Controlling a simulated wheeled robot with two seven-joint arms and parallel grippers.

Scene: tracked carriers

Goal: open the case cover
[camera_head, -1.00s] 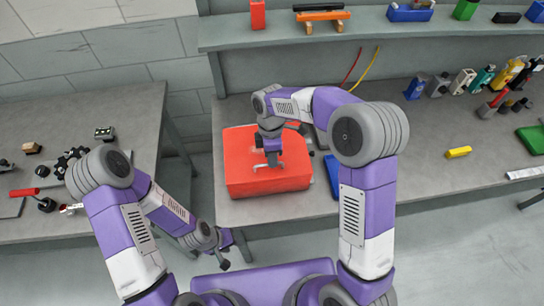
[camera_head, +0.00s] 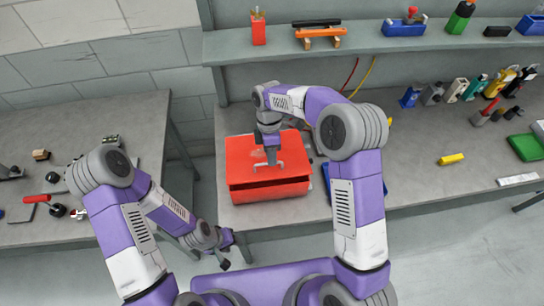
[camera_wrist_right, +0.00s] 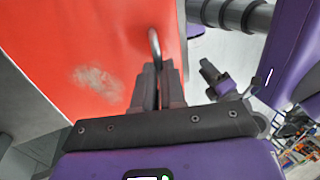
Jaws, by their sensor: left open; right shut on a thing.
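The red case (camera_head: 272,192) stands on the grey workbench in the head view. Its red cover (camera_head: 243,150) is slightly raised at the near edge, with a dark gap above the front wall. My right gripper (camera_head: 268,161) is over the cover. In the right wrist view its fingers (camera_wrist_right: 157,72) are shut on the thin grey metal handle (camera_wrist_right: 154,40), in front of the red cover surface (camera_wrist_right: 50,30). The case's inside is hidden. My left gripper (camera_head: 228,250) is open and empty, low in front of the bench gap, away from the case.
A blue item (camera_head: 327,178) lies right of the case, partly behind my right arm. A yellow block (camera_head: 451,159) and several tools and bottles stand further right. A shelf (camera_head: 370,45) runs above the bench. The left table (camera_head: 90,128) holds small parts.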

